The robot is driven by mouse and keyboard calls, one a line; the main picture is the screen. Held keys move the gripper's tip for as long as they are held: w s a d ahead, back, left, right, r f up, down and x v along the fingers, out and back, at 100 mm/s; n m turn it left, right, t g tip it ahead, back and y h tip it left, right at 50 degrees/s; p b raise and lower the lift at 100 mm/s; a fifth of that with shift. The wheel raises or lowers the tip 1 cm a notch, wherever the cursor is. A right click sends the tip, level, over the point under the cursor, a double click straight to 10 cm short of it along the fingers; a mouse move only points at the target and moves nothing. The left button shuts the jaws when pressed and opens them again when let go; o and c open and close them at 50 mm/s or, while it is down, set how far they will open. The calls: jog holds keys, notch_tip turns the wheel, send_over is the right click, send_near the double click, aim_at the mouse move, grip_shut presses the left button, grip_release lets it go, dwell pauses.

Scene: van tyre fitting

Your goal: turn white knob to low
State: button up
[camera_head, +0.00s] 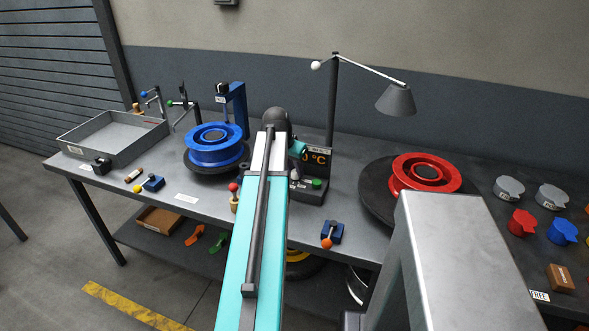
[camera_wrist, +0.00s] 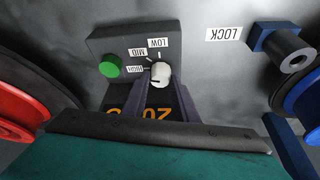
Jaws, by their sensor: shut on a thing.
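The white knob (camera_wrist: 160,74) sits on a dark control box (camera_wrist: 105,46), with the labels LOW, MID and HIGH around it, upside down in the wrist view. My gripper (camera_wrist: 157,86) is shut on the knob, its dark fingers reaching it from below in that view. I cannot tell for sure which label the knob points to. In the head view the knob (camera_head: 294,174) shows small below the orange display (camera_head: 317,157), and my arm partly hides the box.
A green button (camera_wrist: 109,66) is beside the knob on the box. A blue wheel (camera_head: 215,147) stands to the left and a red wheel (camera_head: 427,173) to the right. A lamp (camera_head: 396,99) hangs over the bench. A grey tray (camera_head: 80,145) stands at the far left.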

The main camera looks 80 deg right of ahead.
jog(key=m, duration=0.2)
jog(key=m+g, duration=0.1)
jog(key=m, duration=0.1)
jog(key=shift+w+d+y, duration=0.2)
jog(key=shift+y, duration=0.2)
jog(key=m+g+y, duration=0.1)
jog(key=m, duration=0.2)
jog(key=shift+d, duration=0.1)
jog(key=m, duration=0.2)
jog(key=m+y+b, duration=0.1)
jog(key=m, duration=0.1)
jog(key=shift+d+m+g+y, duration=0.15)
jog(key=shift+m+g+y, duration=0.15)
jog(key=shift+g, duration=0.1)
jog(key=shift+m+y, duration=0.4)
jog(key=shift+m, duration=0.6)
jog(key=o, duration=1.1)
jog(key=shift+c, duration=0.2)
jog(key=shift+r, duration=0.1)
